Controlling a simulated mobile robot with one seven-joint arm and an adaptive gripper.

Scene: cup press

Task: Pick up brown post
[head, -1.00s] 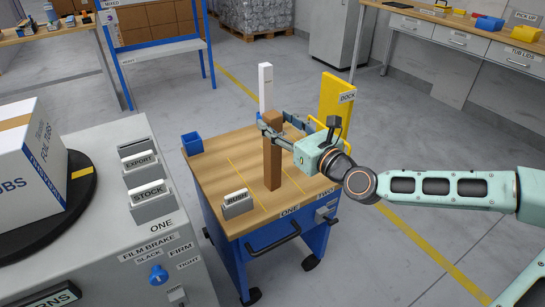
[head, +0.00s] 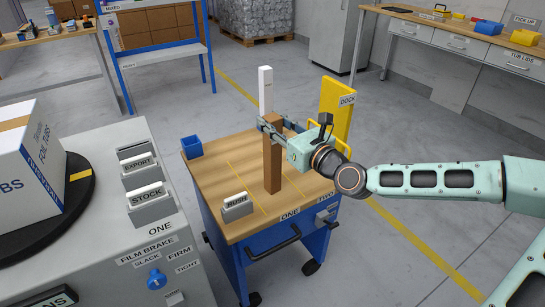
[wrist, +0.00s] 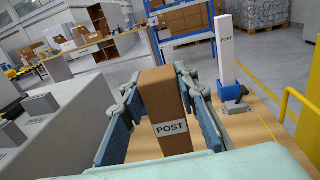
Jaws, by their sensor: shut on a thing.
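The brown post (head: 272,167) stands upright on the wooden top of the blue cart (head: 215,192). In the wrist view the brown post (wrist: 165,105) carries a label reading POST and sits between the two fingers. My gripper (head: 270,126) is shut on the upper part of the post, reaching in from the right. In the wrist view my gripper (wrist: 165,125) has one finger on each side of it. In the head view the post's bottom end appears at or very near the cart top; I cannot tell if it touches.
A white post (head: 265,90) stands behind the brown one in a blue holder (wrist: 233,93). A yellow DOCK panel (head: 336,108) rises at the cart's far right. A small blue bin (head: 192,146) and a RUSH card holder (head: 237,206) sit on the cart. A grey machine (head: 90,230) stands left.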

